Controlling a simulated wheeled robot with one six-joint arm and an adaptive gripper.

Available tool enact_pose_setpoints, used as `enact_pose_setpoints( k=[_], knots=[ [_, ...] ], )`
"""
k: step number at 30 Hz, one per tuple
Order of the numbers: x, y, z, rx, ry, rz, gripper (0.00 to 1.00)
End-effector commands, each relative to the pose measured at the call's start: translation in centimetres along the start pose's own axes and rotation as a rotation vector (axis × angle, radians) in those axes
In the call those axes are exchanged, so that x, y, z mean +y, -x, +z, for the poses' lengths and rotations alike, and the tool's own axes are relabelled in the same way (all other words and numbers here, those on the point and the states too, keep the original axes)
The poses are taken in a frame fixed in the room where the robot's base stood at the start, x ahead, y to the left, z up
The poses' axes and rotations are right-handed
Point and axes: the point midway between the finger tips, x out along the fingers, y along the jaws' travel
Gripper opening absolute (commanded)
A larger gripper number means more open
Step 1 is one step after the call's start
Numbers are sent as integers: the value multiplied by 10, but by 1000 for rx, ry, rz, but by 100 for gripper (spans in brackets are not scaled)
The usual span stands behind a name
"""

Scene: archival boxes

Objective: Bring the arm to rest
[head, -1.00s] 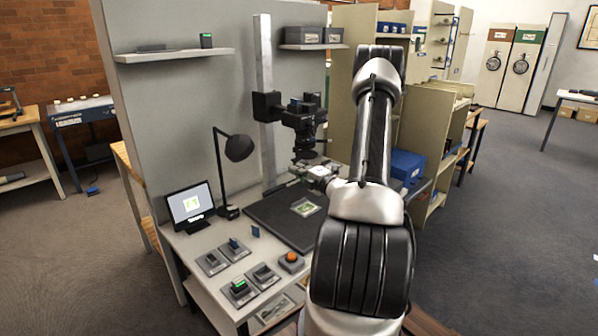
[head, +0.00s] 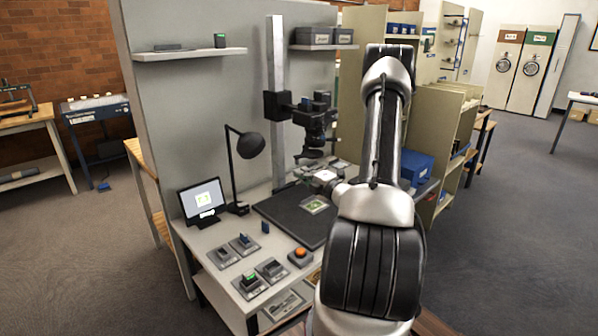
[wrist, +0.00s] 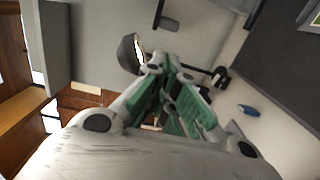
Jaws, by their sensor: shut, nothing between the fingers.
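My arm reaches out over the right side of the copy-stand desk in the head view, with its upper links raised. My gripper (wrist: 165,65) shows in the wrist view with its green-and-grey fingers together and nothing between them. In the head view it is mostly hidden behind my arm. The black desk lamp (head: 249,145) stands left of the arm. Its head (wrist: 130,53) appears just beyond my fingertips in the wrist view; I cannot tell the gap.
The desk holds a monitor (head: 203,202), an orange button (head: 301,252), several small docks and a dark mat (head: 290,212) with a green-patterned item. A camera on a column (head: 277,80) stands behind. A blue box (head: 412,165) is on the right. Open carpet lies farther right.

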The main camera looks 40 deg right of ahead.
Motion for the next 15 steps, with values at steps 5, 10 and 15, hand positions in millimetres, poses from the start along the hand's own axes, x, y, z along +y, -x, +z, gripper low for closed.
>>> enact_pose_setpoints(
  k=[5, 10, 15],
  knots=[
    [0, 37, -13, -3, -3, -1, 0],
    [0, 64, -23, -4, -1, -1, 0],
    [0, 77, -28, -2, 0, 0, 0]
  ],
)
